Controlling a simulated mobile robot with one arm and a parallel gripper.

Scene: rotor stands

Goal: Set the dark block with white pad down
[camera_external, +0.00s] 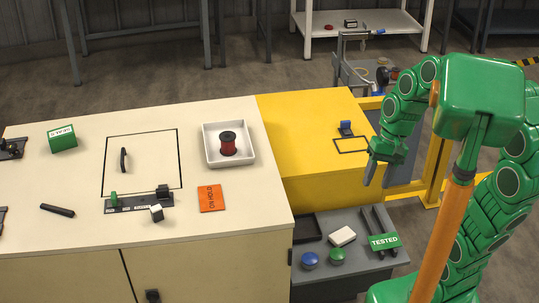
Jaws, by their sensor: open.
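A small block with a white face and a dark side (156,212) rests at the front edge of a dark labelled strip on the cream table. It looks like the dark block with white pad, but it is too small to be certain. A small dark blue-grey block (346,128) stands on the yellow table, just behind a black outlined rectangle (351,145); no white pad can be made out on it. My gripper (376,173) is open with its fingers pointing down, right of the outline near the yellow table's right edge. I see nothing between its fingers.
The dark strip (132,204) carries a green piece and a black block. A white tray (210,158) holds a red spool. An orange card (211,198) lies nearby. A lower grey shelf (322,276) holds buttons and a green TESTED sign (384,241). The yellow table's front is clear.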

